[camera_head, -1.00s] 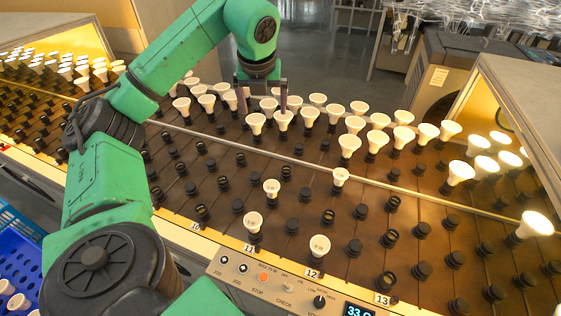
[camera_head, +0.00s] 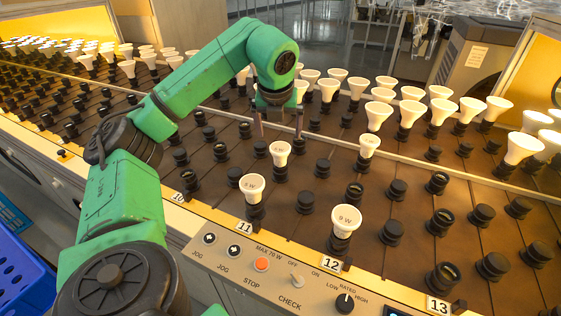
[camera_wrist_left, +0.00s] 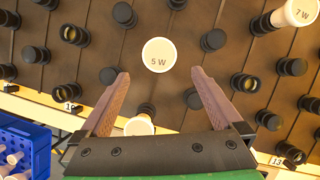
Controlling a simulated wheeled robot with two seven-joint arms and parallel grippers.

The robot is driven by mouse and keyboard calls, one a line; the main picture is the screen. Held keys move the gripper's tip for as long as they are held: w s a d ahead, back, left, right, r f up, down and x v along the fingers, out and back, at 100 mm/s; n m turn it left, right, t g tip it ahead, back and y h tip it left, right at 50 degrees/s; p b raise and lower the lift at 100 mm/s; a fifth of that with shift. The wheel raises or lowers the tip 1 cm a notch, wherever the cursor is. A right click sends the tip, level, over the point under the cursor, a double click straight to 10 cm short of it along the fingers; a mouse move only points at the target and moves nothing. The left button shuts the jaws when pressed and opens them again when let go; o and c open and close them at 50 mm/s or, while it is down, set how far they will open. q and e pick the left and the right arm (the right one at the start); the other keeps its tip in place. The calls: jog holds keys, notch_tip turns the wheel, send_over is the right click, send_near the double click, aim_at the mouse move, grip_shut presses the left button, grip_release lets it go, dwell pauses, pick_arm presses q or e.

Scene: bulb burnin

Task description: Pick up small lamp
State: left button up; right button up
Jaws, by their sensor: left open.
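My left gripper (camera_head: 278,128) hangs over the lamp bed, fingers pointing down and apart, with nothing between them. In the left wrist view its spread fingers (camera_wrist_left: 160,76) frame a round white lamp face (camera_wrist_left: 158,54) marked 5 W, just beyond the fingertips. In the head view a white lamp (camera_head: 279,152) stands upright in a socket just below and in front of the fingers. A small white lamp (camera_head: 369,146) stands to its right. Two lamps, one at lane 11 (camera_head: 252,187) and one at lane 12 (camera_head: 345,220), stand nearer the panel. My right gripper is not in view.
Rows of black sockets (camera_head: 396,190) cover the brown bed, many of them empty. Behind a rail, several lamps stand close together (camera_head: 380,110). A control panel (camera_head: 270,262) runs along the front edge. A blue crate (camera_head: 22,275) sits at lower left.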

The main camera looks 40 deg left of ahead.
aim_at(280, 155)
pick_arm(q)
jog(key=x, duration=1.3)
jog(key=shift+s+r, duration=0.1)
jog(key=c, duration=1.3)
